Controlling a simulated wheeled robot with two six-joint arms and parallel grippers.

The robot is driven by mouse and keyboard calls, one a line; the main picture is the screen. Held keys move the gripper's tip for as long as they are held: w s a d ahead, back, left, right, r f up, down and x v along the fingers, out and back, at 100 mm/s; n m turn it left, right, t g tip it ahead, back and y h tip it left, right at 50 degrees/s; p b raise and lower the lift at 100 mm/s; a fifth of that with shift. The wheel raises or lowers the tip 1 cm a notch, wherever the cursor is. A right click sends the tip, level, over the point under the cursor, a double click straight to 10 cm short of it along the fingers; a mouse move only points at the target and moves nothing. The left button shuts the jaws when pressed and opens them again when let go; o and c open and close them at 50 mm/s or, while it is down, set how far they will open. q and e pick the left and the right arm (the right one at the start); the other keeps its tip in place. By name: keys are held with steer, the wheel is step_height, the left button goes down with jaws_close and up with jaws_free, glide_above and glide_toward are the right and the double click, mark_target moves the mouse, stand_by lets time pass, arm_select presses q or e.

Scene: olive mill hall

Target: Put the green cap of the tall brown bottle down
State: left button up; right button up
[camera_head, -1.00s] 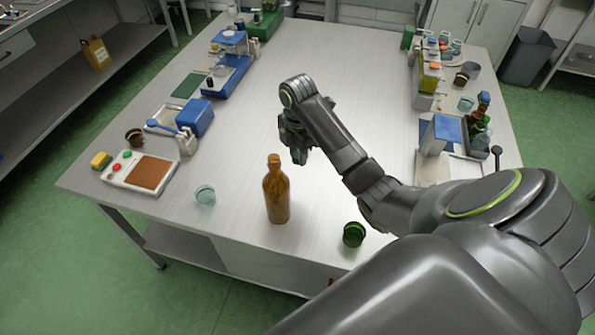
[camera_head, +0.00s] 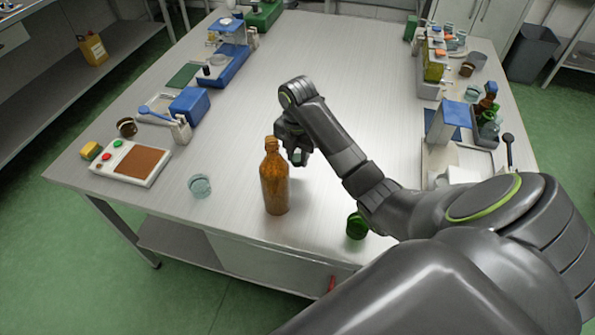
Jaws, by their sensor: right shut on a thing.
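The tall brown bottle (camera_head: 275,182) stands upright near the front edge of the steel table, and no green cap shows on its mouth. My right gripper (camera_head: 298,158) is just right of the bottle's neck in the picture, pointing down. It is shut on the green cap, of which only a small greenish bit shows between the fingertips. Whether the cap touches the table is hard to tell. My left gripper is not in view.
A green glass cup (camera_head: 357,226) stands right of the bottle, partly beside my arm. A pale glass cup (camera_head: 200,186) stands to its left, near a scale with a brown plate (camera_head: 130,163). A blue box (camera_head: 190,104) and other gear line both sides. The table's middle is clear (camera_head: 320,65).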

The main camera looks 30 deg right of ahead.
mark_target(297, 173)
steer(key=shift+f+b, duration=0.3)
steer(key=shift+f, duration=1.65)
steer(key=shift+f, duration=0.1)
steer(key=o, duration=0.9)
